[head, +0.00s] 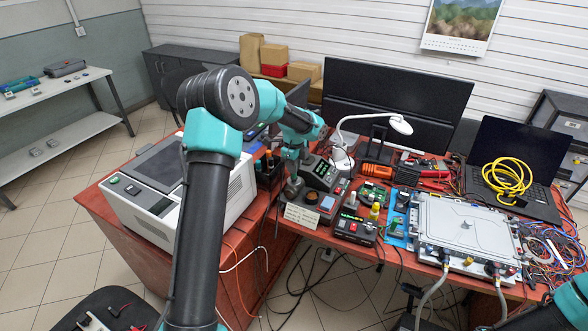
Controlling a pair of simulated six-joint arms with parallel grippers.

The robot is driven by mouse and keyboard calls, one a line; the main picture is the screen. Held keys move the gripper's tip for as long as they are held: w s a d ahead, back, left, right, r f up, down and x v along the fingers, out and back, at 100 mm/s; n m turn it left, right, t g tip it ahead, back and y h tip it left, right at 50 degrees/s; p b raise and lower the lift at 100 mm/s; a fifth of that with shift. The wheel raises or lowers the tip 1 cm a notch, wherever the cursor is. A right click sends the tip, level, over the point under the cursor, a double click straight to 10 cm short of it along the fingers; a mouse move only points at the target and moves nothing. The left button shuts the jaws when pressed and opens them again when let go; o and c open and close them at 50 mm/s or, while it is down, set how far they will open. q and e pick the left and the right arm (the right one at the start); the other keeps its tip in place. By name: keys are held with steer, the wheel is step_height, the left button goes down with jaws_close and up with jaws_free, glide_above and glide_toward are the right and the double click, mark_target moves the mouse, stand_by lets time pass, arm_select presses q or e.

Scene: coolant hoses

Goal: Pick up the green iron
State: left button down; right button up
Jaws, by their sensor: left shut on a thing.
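My left gripper (292,172) is at the left part of the red bench, beside the soldering station with a lit display (320,172). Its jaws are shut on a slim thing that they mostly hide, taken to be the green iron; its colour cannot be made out. A dark grey stand-like part (293,188) is just below the jaws; whether the held thing still touches it cannot be told. My right gripper is not in view; only part of that arm shows at the bottom right corner.
A white printer-like machine (150,205) stands left of the gripper. A white lamp (400,124), small bottles (375,211), black boxes (355,229) and a silver case (465,230) crowd the bench to the right. Loose cables trail below.

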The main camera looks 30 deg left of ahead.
arm_select(q)
step_height(320, 180, up, 9)
steer(key=shift+r, duration=0.15)
stand_by(0.7)
